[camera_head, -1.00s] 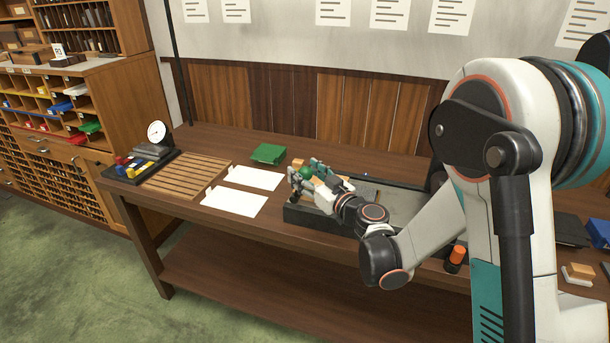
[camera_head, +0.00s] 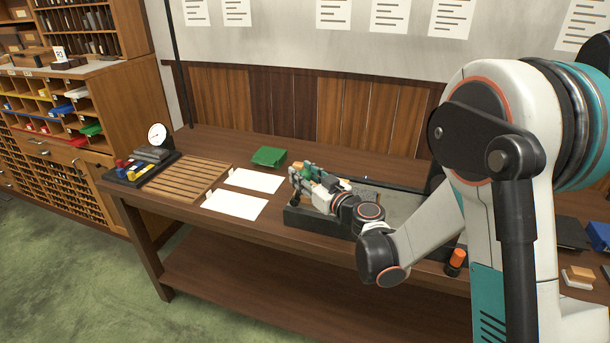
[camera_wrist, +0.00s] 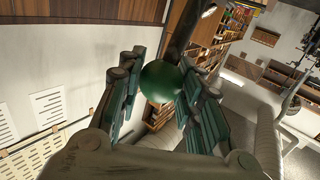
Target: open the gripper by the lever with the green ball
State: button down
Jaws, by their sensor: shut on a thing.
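The green ball (camera_wrist: 161,82) sits between the two teal-padded fingers of my gripper (camera_wrist: 160,64) in the wrist view. The fingers are shut on it, one on each side. A dark bar, which looks like the lever (camera_wrist: 188,28), runs up and right from the ball. In the head view my gripper (camera_head: 304,176) is at the left end of the low dark caster (camera_head: 312,220) on the bench. There the fingers largely hide the ball. I cannot make out the caster's own gripper.
The wooden bench (camera_head: 235,235) holds white sheets (camera_head: 252,179), a green tray (camera_head: 268,156), a slatted wooden rack (camera_head: 187,175) and a dial gauge (camera_head: 157,134) to the left. An orange-topped cylinder (camera_head: 456,260) stands near the front edge at right.

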jog(key=shift+w+a+r+n+g+h+p, duration=0.2)
jog(key=shift+a+n+g+h+p, duration=0.15)
jog(key=shift+a+p, duration=0.25)
jog(key=shift+w+a+r+n+g+h+p, duration=0.15)
jog(key=shift+a+n+g+h+p, duration=0.15)
jog(key=shift+a+p, duration=0.25)
jog(key=w+a+f+n+g+h+p, duration=0.1)
jog(key=a+f+n+g+h+p, duration=0.1)
jog(key=a+h, duration=0.4)
jog(key=shift+w+a+f+n+g+p, duration=0.2)
jog(key=shift+w+n+g+p, duration=0.2)
jog(key=shift+n+g+p, duration=0.5)
jog(key=shift+m, duration=0.25)
jog(key=c, duration=1.1)
grip_release()
jog(key=shift+s+a, duration=0.1)
jog(key=shift+a, duration=0.05)
